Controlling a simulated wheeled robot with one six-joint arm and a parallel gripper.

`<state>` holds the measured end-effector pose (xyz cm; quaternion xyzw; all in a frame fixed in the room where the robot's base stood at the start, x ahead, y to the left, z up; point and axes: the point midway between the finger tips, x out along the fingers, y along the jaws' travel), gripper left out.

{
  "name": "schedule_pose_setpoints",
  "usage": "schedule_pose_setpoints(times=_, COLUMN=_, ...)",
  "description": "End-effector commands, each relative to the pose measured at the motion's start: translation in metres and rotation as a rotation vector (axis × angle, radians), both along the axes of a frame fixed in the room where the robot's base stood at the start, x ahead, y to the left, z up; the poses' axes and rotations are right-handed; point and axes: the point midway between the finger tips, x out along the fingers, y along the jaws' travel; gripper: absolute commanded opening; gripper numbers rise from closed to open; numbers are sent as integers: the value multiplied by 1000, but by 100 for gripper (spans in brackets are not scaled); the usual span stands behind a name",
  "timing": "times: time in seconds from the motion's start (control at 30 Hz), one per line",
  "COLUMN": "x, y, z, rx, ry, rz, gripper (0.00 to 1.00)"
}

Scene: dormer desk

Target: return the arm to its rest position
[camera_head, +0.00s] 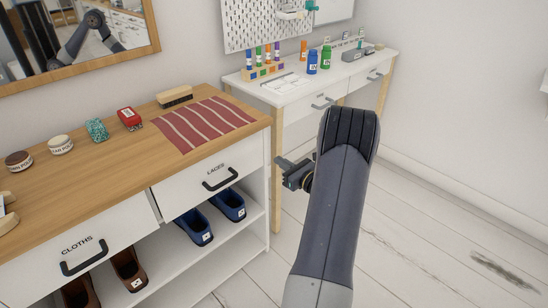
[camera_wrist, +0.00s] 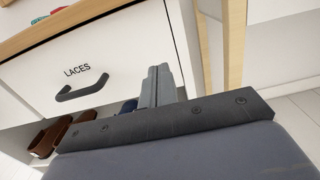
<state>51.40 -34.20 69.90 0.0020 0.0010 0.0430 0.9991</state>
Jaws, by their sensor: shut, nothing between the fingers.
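My arm rises from the bottom of the head view and bends over at the top. My gripper (camera_head: 284,162) sticks out to the left of it, in front of the right end of the wooden-topped cabinet, close to its corner. It is shut with nothing in it. In the wrist view my gripper (camera_wrist: 158,85) shows as closed grey fingers pointing toward the cabinet front, right of the drawer marked LACES (camera_wrist: 75,70). Whether the fingers touch the cabinet cannot be told.
The LACES drawer (camera_head: 212,183) and CLOTHS drawer (camera_head: 80,243) look closed. Blue shoes (camera_head: 194,226) stand on the shelf below. A striped red cloth (camera_head: 203,124), brush (camera_head: 175,97) and tins lie on the wooden top. A white desk (camera_head: 290,90) stands behind. Floor at right is clear.

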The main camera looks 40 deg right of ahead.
Motion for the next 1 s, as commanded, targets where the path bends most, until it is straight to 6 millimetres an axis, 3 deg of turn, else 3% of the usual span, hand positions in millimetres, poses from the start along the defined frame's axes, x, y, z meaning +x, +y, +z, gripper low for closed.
schedule_pose_setpoints(times=0.03, x=-12, y=-3, z=1, rx=0, ry=2, rz=-5, gripper=0)
schedule_pose_setpoints(times=0.2, x=-38, y=-5, z=1, rx=0, ry=0, rz=-4, gripper=0)
schedule_pose_setpoints(times=0.4, x=-49, y=-5, z=0, rx=-1, ry=1, rz=-1, gripper=0)
schedule_pose_setpoints(times=0.77, x=-48, y=-4, z=0, rx=-1, ry=1, rz=0, gripper=0)
schedule_pose_setpoints(times=1.0, x=-20, y=-1, z=-1, rx=-2, ry=1, rz=4, gripper=0)
